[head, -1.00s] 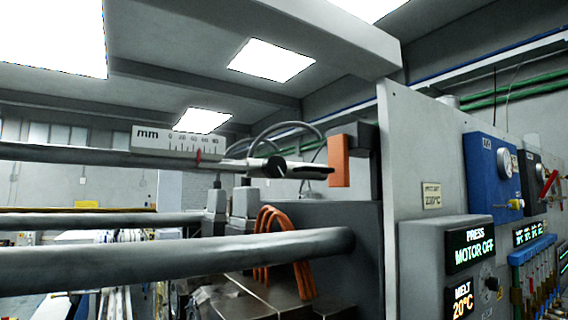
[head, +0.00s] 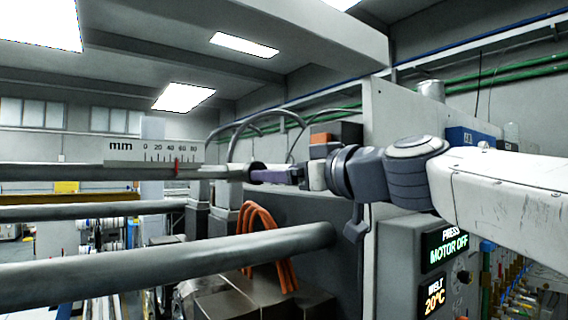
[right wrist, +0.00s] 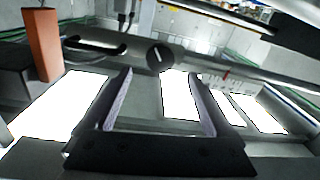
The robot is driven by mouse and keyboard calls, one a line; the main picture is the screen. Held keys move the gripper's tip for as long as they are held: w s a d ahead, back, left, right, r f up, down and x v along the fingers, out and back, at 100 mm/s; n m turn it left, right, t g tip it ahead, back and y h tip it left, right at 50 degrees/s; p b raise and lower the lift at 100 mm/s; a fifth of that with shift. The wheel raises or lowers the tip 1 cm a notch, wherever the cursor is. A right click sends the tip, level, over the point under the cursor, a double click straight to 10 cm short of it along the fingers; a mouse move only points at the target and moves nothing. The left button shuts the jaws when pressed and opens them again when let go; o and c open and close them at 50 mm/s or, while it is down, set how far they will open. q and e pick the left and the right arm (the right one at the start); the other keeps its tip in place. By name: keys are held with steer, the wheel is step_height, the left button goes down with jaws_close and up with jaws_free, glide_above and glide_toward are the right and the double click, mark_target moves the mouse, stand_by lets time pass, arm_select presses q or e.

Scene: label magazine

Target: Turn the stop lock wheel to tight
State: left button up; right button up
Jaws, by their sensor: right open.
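The stop lock wheel (head: 256,172) is a small dark knob on the rod beside the mm scale (head: 150,149). In the right wrist view the wheel (right wrist: 160,55) shows a white line mark on its face, tilted a little. My right gripper (head: 278,175) comes in from the right, level with the wheel, and its finger partly covers it in the head view. In the right wrist view the gripper (right wrist: 160,80) is open, and the wheel lies just beyond the fingertips, between them. I cannot tell whether they touch it. My left gripper is not in view.
A red pointer (head: 177,167) sits between 40 and 60 on the scale. An orange block (right wrist: 42,45) and a dark bar (right wrist: 95,48) are beside the wheel. Thick steel rods (head: 170,256) and orange hoses (head: 262,240) run below. A control panel (head: 400,245) stands at the right.

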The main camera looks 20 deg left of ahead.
steer(key=p+x, duration=0.2)
steer(key=x, duration=0.4)
steer(key=shift+a+p, duration=0.2)
steer(key=shift+p, duration=0.15)
steer(key=shift+w, duration=0.1)
steer(key=shift+c, duration=0.3)
steer(key=c, duration=1.3)
steer(key=shift+f, duration=0.1)
